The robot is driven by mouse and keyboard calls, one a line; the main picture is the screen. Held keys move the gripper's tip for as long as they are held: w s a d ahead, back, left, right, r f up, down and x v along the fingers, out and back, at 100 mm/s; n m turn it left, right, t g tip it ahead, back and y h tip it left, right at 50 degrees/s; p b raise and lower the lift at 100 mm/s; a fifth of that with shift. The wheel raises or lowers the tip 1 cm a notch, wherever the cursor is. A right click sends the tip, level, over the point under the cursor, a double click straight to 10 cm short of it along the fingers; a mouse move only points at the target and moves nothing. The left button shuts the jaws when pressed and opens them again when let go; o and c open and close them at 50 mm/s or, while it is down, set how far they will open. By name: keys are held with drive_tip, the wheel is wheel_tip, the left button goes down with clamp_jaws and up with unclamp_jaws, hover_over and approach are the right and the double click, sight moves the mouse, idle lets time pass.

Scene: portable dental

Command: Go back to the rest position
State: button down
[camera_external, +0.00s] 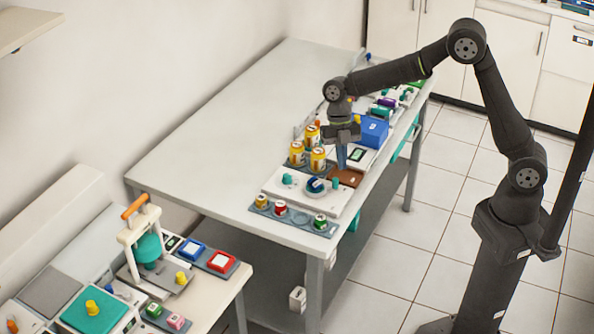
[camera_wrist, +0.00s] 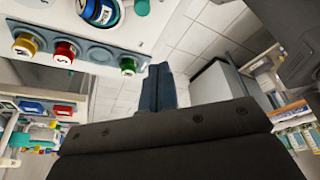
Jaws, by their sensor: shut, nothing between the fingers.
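My gripper (camera_external: 341,160) points down over the long table (camera_external: 215,125), near its front edge. Its blue fingers are shut with nothing between them. They also show close together in the wrist view (camera_wrist: 158,88). In the external view the fingertips are just above or beside a brown block (camera_external: 347,177); I cannot tell whether they touch it. Several yellow-and-white cans (camera_external: 318,158) stand to the left.
A second bench (camera_external: 225,292) with a white press (camera_external: 138,240) stands at lower left. Most of the table's left side is clear.

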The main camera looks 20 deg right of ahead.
drive_tip(key=x, duration=0.7)
drive_tip(key=shift+d+f, duration=0.15)
drive_tip(key=w, duration=0.1)
drive_tip(key=w+f, duration=0.1)
drive_tip(key=w, duration=0.1)
drive_tip(key=shift+w+a, duration=0.15)
drive_tip(key=shift+a, duration=0.15)
drive_tip(key=shift+m, duration=0.6)
drive_tip(key=s, duration=0.1)
drive_tip(key=s+a, duration=0.1)
drive_tip(key=s, duration=0.3)
drive_tip(key=shift+s+a+r, duration=0.2)
drive_tip(key=shift+a+r, duration=0.1)
drive_tip(key=w+d+r+n+t, duration=0.1)
drive_tip(key=w+r+n+t, duration=0.2)
drive_tip(key=r+n, duration=0.9)
drive_tip(key=shift+w+r+t, duration=0.4)
drive_tip(key=shift+w+r, duration=0.25)
drive_tip(key=shift+w, duration=0.7)
